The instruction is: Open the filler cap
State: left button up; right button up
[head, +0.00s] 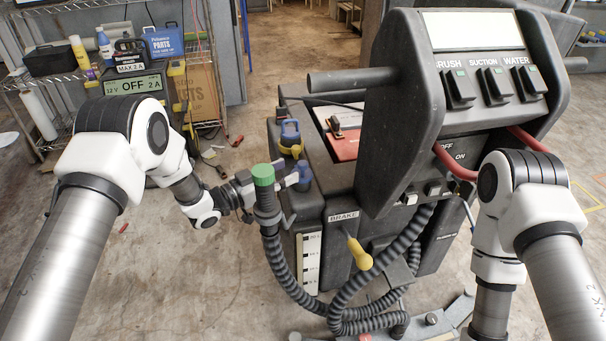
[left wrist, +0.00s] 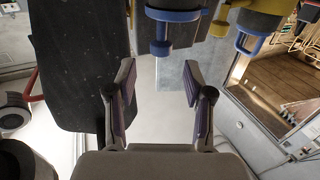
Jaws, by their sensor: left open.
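In the head view a small blue cap (head: 303,174) stands on the left side of the dark grey floor machine, and a larger blue cap with a yellow part (head: 290,133) sits behind it. I cannot tell for sure which is the filler cap. My left gripper (head: 285,183) reaches in from the left beside the small blue cap, partly hidden by a green-topped hose end (head: 263,175). In the left wrist view my left gripper (left wrist: 159,68) is open and empty, with a blue part (left wrist: 160,47) just beyond its fingertips. My right gripper is out of view.
The machine's control panel (head: 490,85) rises on the right. Ribbed hoses (head: 340,307) hang in front, near a yellow knob (head: 360,255) below the BRAKE label. A red-plated battery area (head: 343,146) lies behind. A wire shelf (head: 60,75) stands back left; the floor between is mostly clear.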

aim_at(303, 162)
pick_arm(q)
jog(key=x, duration=0.6)
jog(key=shift+w+f+b, duration=0.1)
jog(key=shift+f+b, duration=0.05)
jog(key=shift+b, duration=0.2)
grip_shut()
